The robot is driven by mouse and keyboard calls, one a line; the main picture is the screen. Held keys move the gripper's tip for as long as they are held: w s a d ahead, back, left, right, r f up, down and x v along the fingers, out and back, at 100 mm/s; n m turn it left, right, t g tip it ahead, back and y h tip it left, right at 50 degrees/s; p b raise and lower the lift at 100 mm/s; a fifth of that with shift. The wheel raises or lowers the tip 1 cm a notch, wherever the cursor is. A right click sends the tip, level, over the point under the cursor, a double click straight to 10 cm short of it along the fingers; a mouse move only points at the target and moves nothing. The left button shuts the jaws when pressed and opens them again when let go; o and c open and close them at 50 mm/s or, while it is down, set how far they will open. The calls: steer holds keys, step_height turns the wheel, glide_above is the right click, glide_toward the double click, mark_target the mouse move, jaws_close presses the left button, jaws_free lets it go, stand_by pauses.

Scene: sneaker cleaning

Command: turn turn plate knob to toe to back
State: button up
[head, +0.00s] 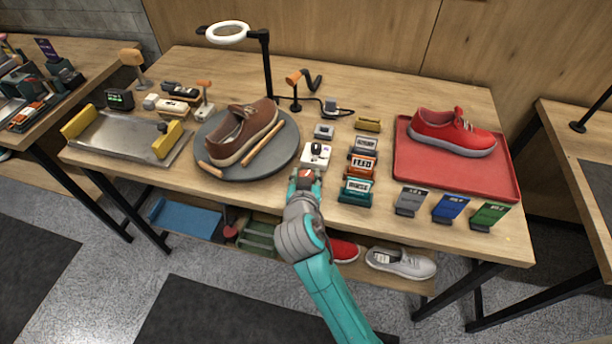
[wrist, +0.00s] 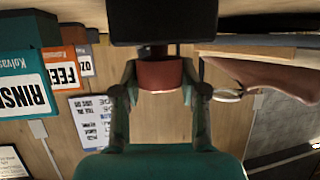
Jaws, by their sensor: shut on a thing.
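The round grey turn plate (head: 282,157) lies left of centre on the table. A brown shoe (head: 238,138) sits on it, its length running from lower left to upper right; I cannot tell for certain which end is the toe. My gripper (head: 305,175) is low at the table's front, to the right of the plate. In the wrist view my gripper (wrist: 160,88) is shut on a red knob (wrist: 160,74), one finger on each side. A dark block covers the view beyond the knob, so what the knob is fixed to is unclear.
Labelled boxes, teal (head: 355,191) and orange (head: 362,167) among them, stand close to the right of my gripper. A white box (head: 316,155) is just behind it. A red tray (head: 410,172) holds a red shoe (head: 450,132). A ring lamp (head: 228,33) stands behind the plate.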

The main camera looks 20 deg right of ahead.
steer(key=shift+n+t+y, duration=0.5)
steer(key=shift+n+y, duration=1.1)
steer(key=shift+y, duration=0.2)
steer(key=o, duration=1.2)
steer(key=shift+c, duration=0.2)
steer(key=shift+s, duration=0.1)
steer(key=v, duration=1.2)
steer(key=shift+f, duration=0.1)
